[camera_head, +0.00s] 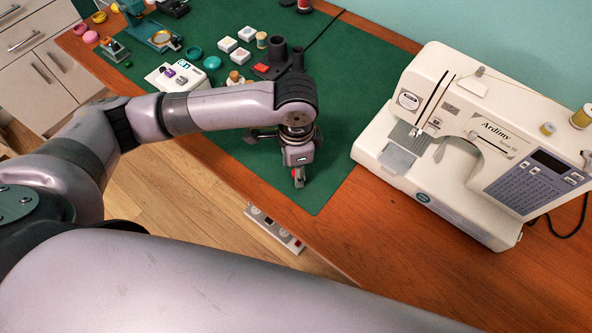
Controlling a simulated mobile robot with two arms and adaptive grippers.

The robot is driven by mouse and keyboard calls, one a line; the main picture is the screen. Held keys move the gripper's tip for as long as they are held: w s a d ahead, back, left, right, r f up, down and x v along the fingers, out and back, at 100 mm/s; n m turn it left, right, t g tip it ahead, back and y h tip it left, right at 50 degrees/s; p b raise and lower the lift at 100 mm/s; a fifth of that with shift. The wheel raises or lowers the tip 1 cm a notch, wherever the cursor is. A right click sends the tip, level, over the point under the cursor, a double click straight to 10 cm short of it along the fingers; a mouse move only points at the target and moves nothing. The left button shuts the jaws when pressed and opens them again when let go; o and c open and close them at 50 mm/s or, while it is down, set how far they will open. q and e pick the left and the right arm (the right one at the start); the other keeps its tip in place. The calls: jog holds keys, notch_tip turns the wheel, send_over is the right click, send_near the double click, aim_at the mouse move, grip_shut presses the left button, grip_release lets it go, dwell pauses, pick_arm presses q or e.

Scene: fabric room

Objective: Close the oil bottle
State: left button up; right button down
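My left gripper (298,174) hangs low over the near edge of the green mat (335,125), its tip pointing down towards the picture's bottom. A small red part shows near its tip. A dark part sticks out to its left. I cannot tell whether its fingers are apart or hold anything. I cannot clearly make out the oil bottle or its cap. A small tan-topped item (235,77) stands behind my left forearm, partly hidden, and I cannot tell what it is. My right gripper is not in view.
A white sewing machine (500,140) stands on the wooden table to the right. A dark holder (270,70), white boxes, spools and teal dishes crowd the mat's far part. A power strip (275,229) lies below the table's front edge. The mat right of the gripper is clear.

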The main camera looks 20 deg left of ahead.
pick_arm(q)
jog(key=shift+c, duration=0.6)
jog(key=c, duration=0.7)
jog(key=shift+r, duration=0.1)
notch_tip(320, 180, up, 20)
jog(key=p, duration=0.2)
jog(key=shift+p, duration=0.3)
